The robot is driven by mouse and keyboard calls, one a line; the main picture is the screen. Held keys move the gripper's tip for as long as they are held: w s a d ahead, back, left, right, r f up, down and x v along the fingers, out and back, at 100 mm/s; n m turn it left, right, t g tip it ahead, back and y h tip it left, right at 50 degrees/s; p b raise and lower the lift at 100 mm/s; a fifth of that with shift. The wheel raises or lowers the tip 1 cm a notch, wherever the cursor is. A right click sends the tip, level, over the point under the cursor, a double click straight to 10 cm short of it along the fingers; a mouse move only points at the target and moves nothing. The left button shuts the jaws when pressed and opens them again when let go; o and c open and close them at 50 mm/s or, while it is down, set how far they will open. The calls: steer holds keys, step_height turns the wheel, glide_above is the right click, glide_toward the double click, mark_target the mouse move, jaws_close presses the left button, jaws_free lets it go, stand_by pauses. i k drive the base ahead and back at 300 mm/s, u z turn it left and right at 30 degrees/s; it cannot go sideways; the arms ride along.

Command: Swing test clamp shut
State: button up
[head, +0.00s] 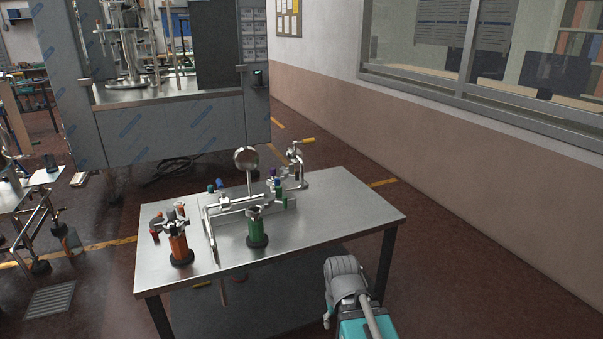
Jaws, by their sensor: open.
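A metal test rig stands on the steel table (350,215). It has a bright pipe frame (209,235), a round gauge or disc (246,158) on a stem, and small coloured fittings. A green cylinder (257,231) with a dark base stands at its front. An orange cylinder (179,246) with metal arms on top (173,224) stands at the left. I cannot tell which part is the test clamp, or whether it is open. Part of my grey and teal arm shows at the bottom, in front of the table; I cannot make out my gripper.
A bent metal fitting with a yellow-ended lever (298,160) stands at the table's back edge. The table's right part is bare. A large grey machine (185,125) stands behind, a windowed wall (420,125) at right. Another bench with metal parts is at left.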

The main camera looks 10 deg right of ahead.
mark_target(285, 172)
steer(key=u, duration=0.1)
steer(key=i, duration=0.95)
steer(key=z, duration=0.05)
